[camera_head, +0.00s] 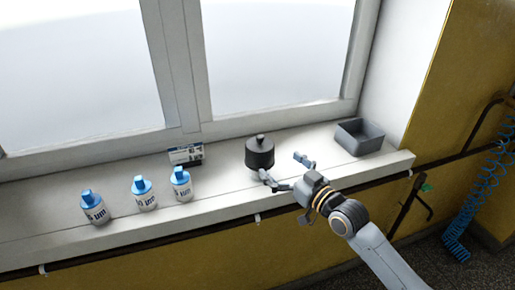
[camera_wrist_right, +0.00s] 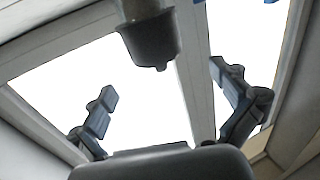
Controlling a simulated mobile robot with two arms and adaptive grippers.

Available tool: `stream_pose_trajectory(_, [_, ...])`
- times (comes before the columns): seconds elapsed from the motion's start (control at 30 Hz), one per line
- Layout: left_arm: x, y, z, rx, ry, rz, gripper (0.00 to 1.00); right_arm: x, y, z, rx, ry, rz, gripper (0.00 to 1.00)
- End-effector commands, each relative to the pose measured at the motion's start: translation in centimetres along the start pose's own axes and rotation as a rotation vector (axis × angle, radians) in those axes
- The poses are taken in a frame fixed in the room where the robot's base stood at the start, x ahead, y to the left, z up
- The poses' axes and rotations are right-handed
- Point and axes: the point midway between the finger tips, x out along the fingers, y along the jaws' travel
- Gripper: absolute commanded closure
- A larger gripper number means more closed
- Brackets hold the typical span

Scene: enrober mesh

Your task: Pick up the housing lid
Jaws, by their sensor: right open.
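The housing lid (camera_head: 258,158) is the dark top, with a small knob, of a dark round housing on the white window sill. I cannot make out a clear seam between lid and body. In the right wrist view the dark lid (camera_wrist_right: 152,42) shows at the top centre, its knob pointing down in the picture. My right gripper (camera_head: 286,171) is open and empty, just right of the housing. One finger is close to the housing's lower right; I cannot tell if it touches. In the right wrist view the fingers are spread wide (camera_wrist_right: 163,84). My left gripper is not in view.
Several white bottles with blue caps, one of them nearest the housing (camera_head: 181,184), stand left on the sill (camera_head: 222,195). An open grey bin (camera_head: 360,137) sits at the right. A blue coiled hose (camera_head: 484,190) hangs far right.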

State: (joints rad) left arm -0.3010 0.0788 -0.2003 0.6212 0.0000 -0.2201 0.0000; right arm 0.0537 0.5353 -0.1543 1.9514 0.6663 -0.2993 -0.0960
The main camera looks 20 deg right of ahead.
Motion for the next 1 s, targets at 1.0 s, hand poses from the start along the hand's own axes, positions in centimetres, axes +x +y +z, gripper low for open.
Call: stream_pose_trajectory(1.0, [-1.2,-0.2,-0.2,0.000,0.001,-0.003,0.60,9.7,0.6,-0.1,-0.001,-0.003,0.001,0.00])
